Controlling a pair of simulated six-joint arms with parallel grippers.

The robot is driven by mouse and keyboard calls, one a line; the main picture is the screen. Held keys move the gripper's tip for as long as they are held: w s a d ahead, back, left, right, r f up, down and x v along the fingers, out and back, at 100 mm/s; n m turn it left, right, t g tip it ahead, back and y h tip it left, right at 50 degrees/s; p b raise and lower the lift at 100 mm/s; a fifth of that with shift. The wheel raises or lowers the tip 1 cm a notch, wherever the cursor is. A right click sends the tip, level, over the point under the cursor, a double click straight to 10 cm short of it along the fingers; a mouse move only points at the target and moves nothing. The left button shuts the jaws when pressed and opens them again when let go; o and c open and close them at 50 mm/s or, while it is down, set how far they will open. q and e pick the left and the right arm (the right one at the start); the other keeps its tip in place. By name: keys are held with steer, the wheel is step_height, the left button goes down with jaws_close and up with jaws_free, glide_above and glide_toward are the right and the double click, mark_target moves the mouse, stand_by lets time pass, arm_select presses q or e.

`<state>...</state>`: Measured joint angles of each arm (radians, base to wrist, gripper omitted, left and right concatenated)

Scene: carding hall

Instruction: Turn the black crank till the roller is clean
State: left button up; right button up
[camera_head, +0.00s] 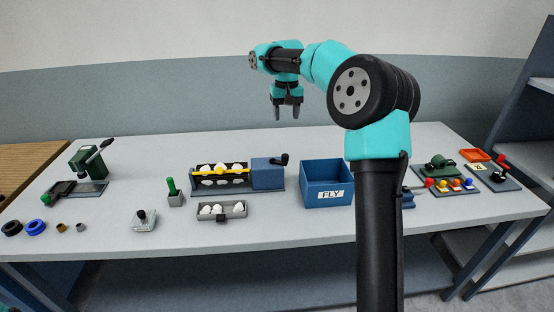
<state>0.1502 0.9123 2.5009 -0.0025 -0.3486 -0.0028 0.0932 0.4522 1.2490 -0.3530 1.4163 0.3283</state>
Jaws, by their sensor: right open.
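The carding machine (281,187) stands in the middle of the table. The black crank (280,160) is on top of its blue housing (267,174). How much of the roller is covered is too small to tell. My right gripper (287,113) is open and empty, pointing down, high above and behind the crank. My left gripper is not in view.
A small tray (220,217) with white tufts stands in front of the machine. A blue bin marked FLY (316,188) stands to its right, a green-handled tool (174,193) to its left. A green press (88,160) is far left. My right arm hides part of the table's right side.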

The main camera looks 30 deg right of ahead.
mark_target(285, 155)
steer(key=n, duration=1.9)
steer(key=shift+n, duration=0.4)
step_height(285, 155, down, 17)
steer(key=shift+f, duration=0.2)
steer(key=c, duration=0.9)
steer(key=shift+a+m, duration=0.1)
steer(key=shift+m, duration=0.2)
